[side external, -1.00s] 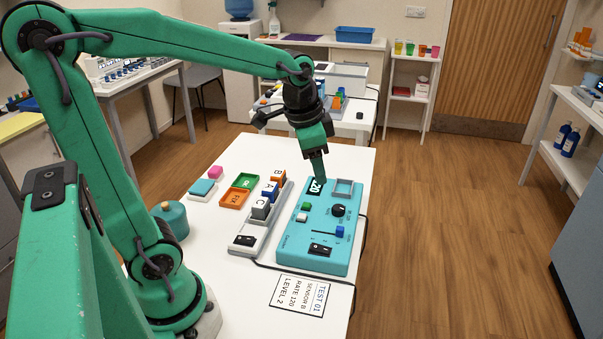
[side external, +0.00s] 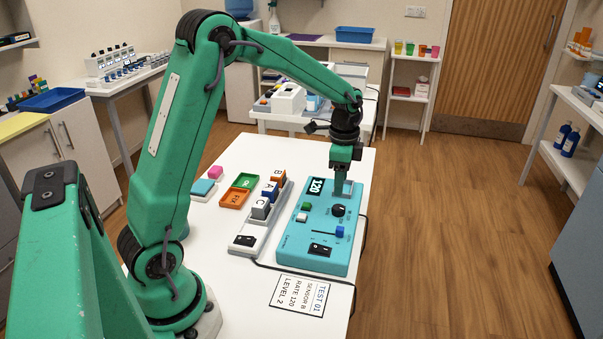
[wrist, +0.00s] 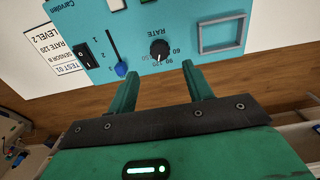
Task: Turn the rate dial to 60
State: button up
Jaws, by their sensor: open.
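The rate dial (side external: 338,211) is a round black knob on the turquoise panel (side external: 293,255). My gripper (side external: 344,192) is above the far end of the panel, beyond the dial and near the raised square frame. In the wrist view my gripper's fingers (wrist: 160,68) are apart and empty, with the dial between and beyond their tips, not touched.
The panel also has a blue slider (side external: 340,231), a black rocker switch (side external: 320,250), and green (side external: 306,206) and white buttons. A rack with lettered blocks (side external: 262,209) stands left of it. A card (side external: 300,292) reads TEST 01, SENSOR B, RATE 120, LEVEL 2.

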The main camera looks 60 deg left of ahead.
aim_at(338, 207)
jog(key=shift+f, duration=0.15)
jog(key=shift+f, duration=3.8)
jog(key=c, duration=1)
